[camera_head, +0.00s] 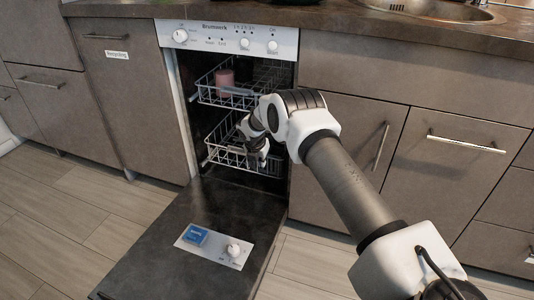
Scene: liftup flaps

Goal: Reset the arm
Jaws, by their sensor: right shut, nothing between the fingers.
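My right arm comes in from the lower right and reaches toward the open dishwasher. My right gripper (257,157) is small in the view, at the front of the lower rack (225,157). It is shut and holds nothing. I cannot tell whether it touches the rack. My left gripper is not in view.
The dishwasher door (160,245) is folded down and fills the floor space in front. The upper rack (212,95) holds a pink cup (224,82). Cabinets with bar handles (466,144) flank the dishwasher.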

